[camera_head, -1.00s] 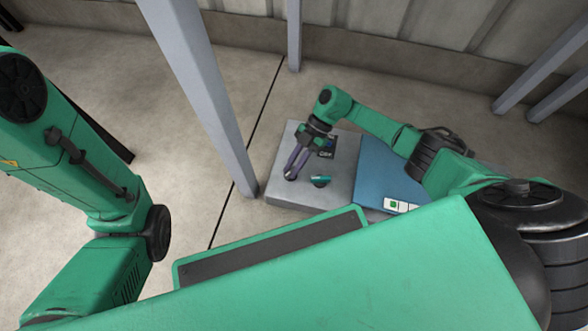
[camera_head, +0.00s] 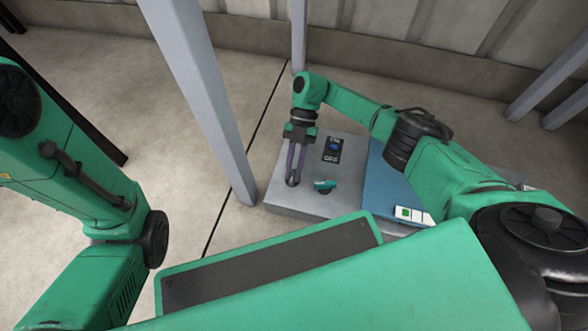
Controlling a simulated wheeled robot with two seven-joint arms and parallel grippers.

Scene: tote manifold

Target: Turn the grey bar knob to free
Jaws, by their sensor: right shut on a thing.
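My right gripper (camera_head: 293,182) reaches down onto the left part of the grey box top (camera_head: 308,200). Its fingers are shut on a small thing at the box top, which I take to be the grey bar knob. The fingers hide most of that knob, so I cannot tell its angle. A teal knob (camera_head: 324,185) stands just right of the fingertips, apart from them. A black plate (camera_head: 332,150) with white lettering and a blue round part lies behind it. My left gripper is not in view; only its arm shows at the left.
A blue panel (camera_head: 390,185) adjoins the grey box on the right, with a white label plate (camera_head: 413,214) bearing a green square at its front. A grey post (camera_head: 205,100) rises close to the left of the box. Bare floor lies farther left.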

